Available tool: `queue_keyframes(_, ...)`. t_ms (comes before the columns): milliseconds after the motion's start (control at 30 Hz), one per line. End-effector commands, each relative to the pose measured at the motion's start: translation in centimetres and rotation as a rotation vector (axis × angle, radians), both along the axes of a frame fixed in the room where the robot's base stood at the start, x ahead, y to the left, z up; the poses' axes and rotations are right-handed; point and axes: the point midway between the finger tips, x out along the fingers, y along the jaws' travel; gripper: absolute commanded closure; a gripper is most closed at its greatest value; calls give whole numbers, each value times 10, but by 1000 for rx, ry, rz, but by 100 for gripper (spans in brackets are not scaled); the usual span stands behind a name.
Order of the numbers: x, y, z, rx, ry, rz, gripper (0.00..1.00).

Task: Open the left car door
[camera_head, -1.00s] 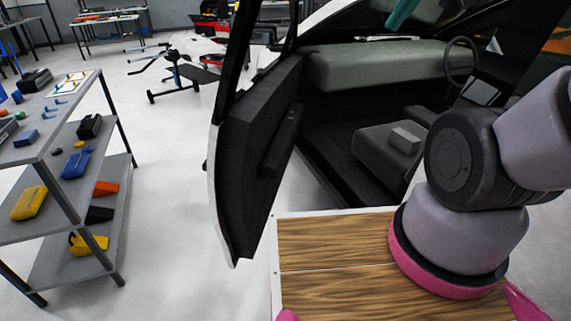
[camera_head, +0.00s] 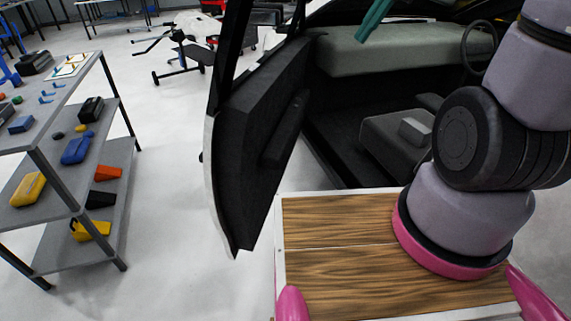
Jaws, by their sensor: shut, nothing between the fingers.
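The car door (camera_head: 255,140) stands swung out wide from the car body. Its dark inner panel and armrest face the car's interior, and its pale outer edge is on the left. A wide gap between the door and the seats shows the cabin floor. The upper part of the door is cut off by the picture's top. My arm rises on the right and leaves the picture at the top. My gripper cannot be made out. A teal bar (camera_head: 376,22) hangs into view at the top, in front of the cabin; I cannot tell what it is.
A grey shelf unit (camera_head: 118,225) with several tools and cases stands at the left. The floor (camera_head: 170,200) between it and the door is clear. The grey seat (camera_head: 395,142) and steering wheel (camera_head: 478,45) show inside the car. An exercise bench (camera_head: 190,55) stands farther back.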

Motion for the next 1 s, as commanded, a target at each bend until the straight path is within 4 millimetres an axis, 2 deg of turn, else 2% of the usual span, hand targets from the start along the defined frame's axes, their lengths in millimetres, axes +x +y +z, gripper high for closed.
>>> queue_keyframes(33, 10, 3, -15, 40, 87, -42, 100)
queue_keyframes(367, 67, 25, -99, 281, 595, -333, 100)
queue_keyframes(567, 96, 33, -163, 411, 903, -521, 100)
queue_keyframes(800, 120, 37, -254, 557, 1265, -752, 100)
queue_keyframes(1000, 123, 35, -342, 673, 1562, -951, 100)
